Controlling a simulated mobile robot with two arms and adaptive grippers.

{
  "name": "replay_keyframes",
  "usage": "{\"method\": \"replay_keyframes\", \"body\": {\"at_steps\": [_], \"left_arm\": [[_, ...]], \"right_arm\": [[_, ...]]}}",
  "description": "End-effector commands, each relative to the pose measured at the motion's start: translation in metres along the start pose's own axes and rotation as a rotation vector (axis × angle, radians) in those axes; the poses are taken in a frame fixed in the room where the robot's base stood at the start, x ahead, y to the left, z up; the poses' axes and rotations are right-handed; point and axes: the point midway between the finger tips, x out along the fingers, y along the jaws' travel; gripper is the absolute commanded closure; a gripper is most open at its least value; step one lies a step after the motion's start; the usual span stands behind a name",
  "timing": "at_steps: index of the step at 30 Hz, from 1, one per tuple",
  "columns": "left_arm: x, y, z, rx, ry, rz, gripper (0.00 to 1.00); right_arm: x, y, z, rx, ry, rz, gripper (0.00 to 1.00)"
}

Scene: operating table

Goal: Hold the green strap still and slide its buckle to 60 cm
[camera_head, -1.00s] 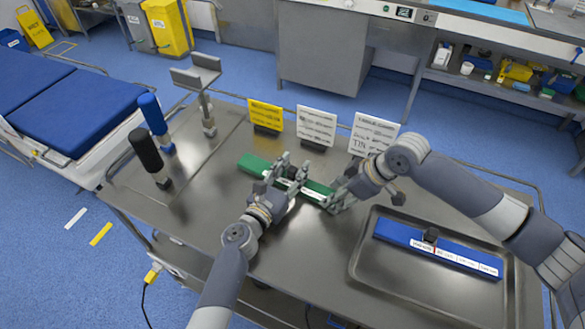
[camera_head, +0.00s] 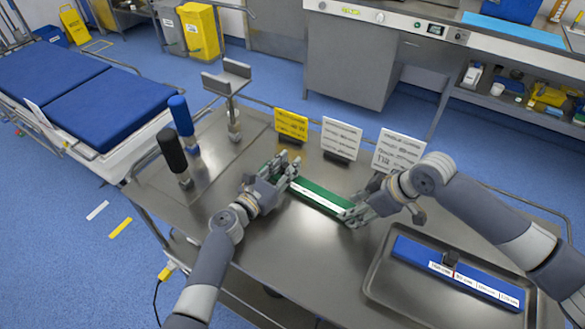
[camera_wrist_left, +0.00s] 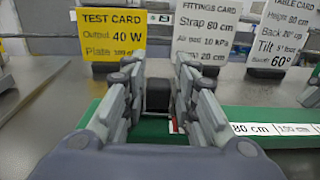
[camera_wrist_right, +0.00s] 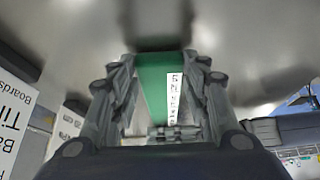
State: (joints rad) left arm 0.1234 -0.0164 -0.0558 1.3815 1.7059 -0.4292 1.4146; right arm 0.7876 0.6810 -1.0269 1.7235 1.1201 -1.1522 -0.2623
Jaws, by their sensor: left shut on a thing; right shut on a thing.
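The green strap (camera_head: 315,194) lies across the steel table between my grippers, with a white scale strip along it. In the left wrist view the dark buckle (camera_wrist_left: 158,96) sits between the fingers of my left gripper (camera_wrist_left: 157,100), which is shut on it. A red mark shows just right of the buckle, and the label "80 cm" lies further right, beyond the finger. In the head view the left gripper (camera_head: 283,170) covers the strap's left end. My right gripper (camera_head: 361,208) is shut on the strap's right end; the strap (camera_wrist_right: 152,85) runs between its fingers.
A tray (camera_head: 380,290) with a blue strip (camera_head: 458,272) lies right. Black (camera_head: 172,150) and blue (camera_head: 181,116) posts stand left.

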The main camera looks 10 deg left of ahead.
Motion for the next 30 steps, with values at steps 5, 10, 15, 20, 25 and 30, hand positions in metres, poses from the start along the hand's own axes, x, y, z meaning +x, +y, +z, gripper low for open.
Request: {"method": "replay_keyframes", "body": {"at_steps": [5, 10, 15, 20, 25, 30], "left_arm": [[-0.001, 0.006, 0.000, 0.004, 0.002, 0.013, 0.65], [-0.001, 0.005, 0.000, 0.004, 0.001, 0.011, 0.60], [-0.002, 0.004, 0.000, 0.003, 0.001, 0.009, 0.60], [-0.016, 0.004, -0.001, 0.003, 0.003, 0.009, 0.60], [-0.050, 0.003, -0.002, 0.003, 0.004, 0.009, 0.60], [-0.086, 0.003, -0.002, 0.002, 0.004, 0.010, 0.60]], "right_arm": [[0.000, 0.001, 0.003, 0.001, -0.008, 0.001, 0.81], [0.000, 0.001, 0.003, 0.002, -0.008, 0.002, 0.81], [0.000, 0.001, 0.003, 0.002, -0.008, 0.002, 0.81], [0.000, 0.001, 0.003, 0.002, -0.007, 0.001, 0.81], [0.000, 0.001, 0.003, 0.002, -0.007, 0.001, 0.81], [0.000, 0.001, 0.003, 0.001, -0.006, 0.000, 0.81]]}}
